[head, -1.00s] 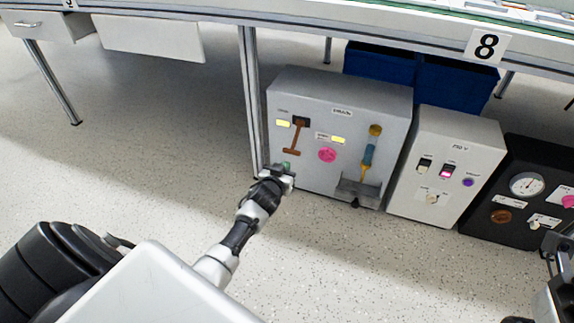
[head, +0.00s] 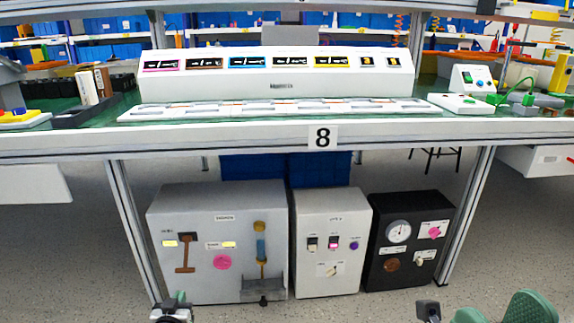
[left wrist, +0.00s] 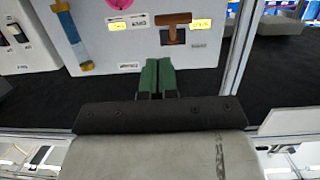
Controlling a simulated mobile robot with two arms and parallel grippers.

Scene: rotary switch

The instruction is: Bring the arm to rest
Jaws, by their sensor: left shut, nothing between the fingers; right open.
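My left gripper (head: 178,299) shows at the bottom of the head view, in front of the lower left of the large grey cabinet (head: 165,285). In the left wrist view its green fingers (left wrist: 158,76) are together with nothing between them. They point toward the grey panel, which appears upside down there. A brown T-handle (head: 186,255), a pink round knob (head: 222,262) and a blue-and-yellow handle (head: 261,248) are on the panel. My right gripper (head: 428,308) shows only partly at the bottom edge, apart from the cabinets. No object shows in it.
A white cabinet (head: 330,215) with switches and a black cabinet (head: 405,255) with a gauge stand to the right. The table edge (head: 230,145) overhangs them; legs stand at both sides.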

